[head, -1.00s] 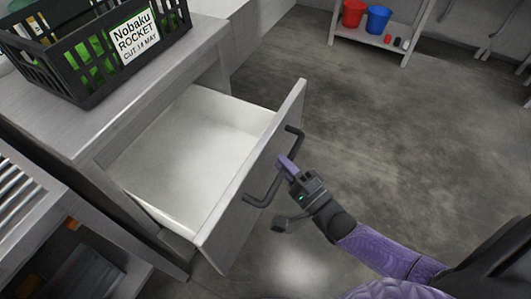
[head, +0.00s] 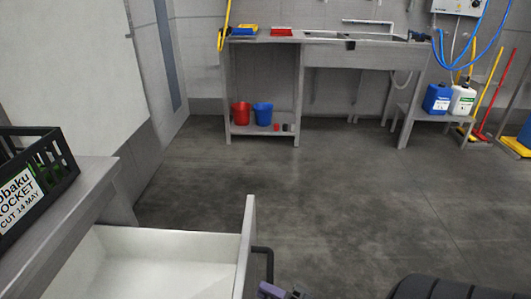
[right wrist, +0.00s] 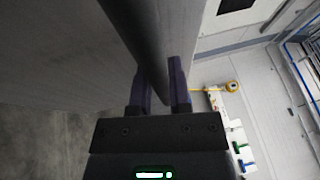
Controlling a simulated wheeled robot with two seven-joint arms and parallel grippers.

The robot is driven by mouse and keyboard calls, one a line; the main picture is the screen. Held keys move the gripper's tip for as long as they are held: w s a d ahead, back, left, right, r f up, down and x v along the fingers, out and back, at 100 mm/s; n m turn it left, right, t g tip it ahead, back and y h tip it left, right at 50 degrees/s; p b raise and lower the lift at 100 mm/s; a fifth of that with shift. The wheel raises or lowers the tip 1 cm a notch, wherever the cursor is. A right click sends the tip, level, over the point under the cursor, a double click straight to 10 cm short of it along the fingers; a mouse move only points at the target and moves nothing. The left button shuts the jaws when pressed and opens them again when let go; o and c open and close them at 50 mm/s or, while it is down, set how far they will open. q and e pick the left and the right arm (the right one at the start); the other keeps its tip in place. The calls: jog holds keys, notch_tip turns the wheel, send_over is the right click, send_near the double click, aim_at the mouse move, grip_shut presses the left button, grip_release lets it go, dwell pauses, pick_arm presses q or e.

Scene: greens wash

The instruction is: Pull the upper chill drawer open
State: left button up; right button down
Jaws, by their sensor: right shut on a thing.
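The upper chill drawer (head: 160,245) stands pulled out of the grey counter at lower left in the head view. Its white inside looks empty where it shows, and its lower part is cut off by the frame. Its dark bar handle (head: 264,252) shows at the front panel's outer side. My right gripper (head: 275,293) is at the handle at the bottom edge, mostly out of frame. In the right wrist view my right gripper's purple fingers (right wrist: 157,88) are shut on the dark handle bar (right wrist: 135,30). My left gripper is not in view.
A black crate (head: 62,150) labelled rocket sits on the counter (head: 75,200) left of the drawer. Beyond is open grey floor (head: 320,200). At the back stands a sink bench (head: 330,40) with red and blue buckets (head: 262,114) on its low shelf.

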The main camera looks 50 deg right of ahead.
jog(key=c, duration=0.6)
grip_release()
jog(key=v, duration=1)
